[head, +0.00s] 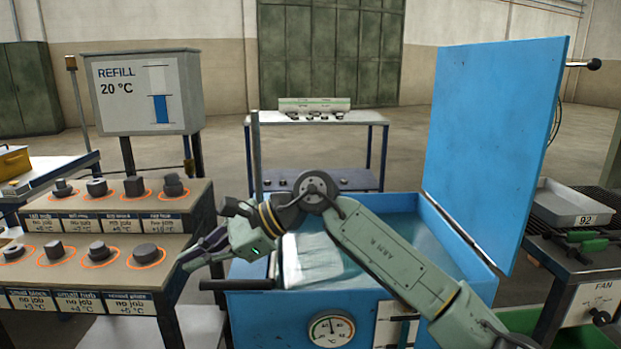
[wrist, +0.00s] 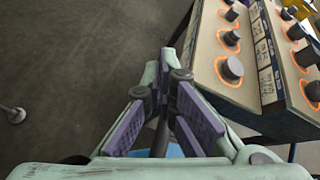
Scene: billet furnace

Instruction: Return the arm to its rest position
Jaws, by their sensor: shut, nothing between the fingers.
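My gripper (head: 190,261) is at the end of my green arm in the head view, at the right edge of the stepped parts rack (head: 120,225). The arm reaches from the lower right across the blue tank (head: 262,312), with its elbow raised over the tank. In the wrist view the purple-padded fingers of my gripper (wrist: 172,82) are close together with nothing between them. The rack with its dark parts also shows in the wrist view (wrist: 210,62), right of the fingers. The fingertips appear apart from the rack parts.
The tank's blue lid (head: 495,140) stands open at the right. A dark handle bar (head: 238,285) sticks out at the tank's left front. A refill sign box (head: 148,92) stands behind the rack. A grey tray (head: 578,207) marked 92 sits at the right. A table (head: 345,116) stands behind.

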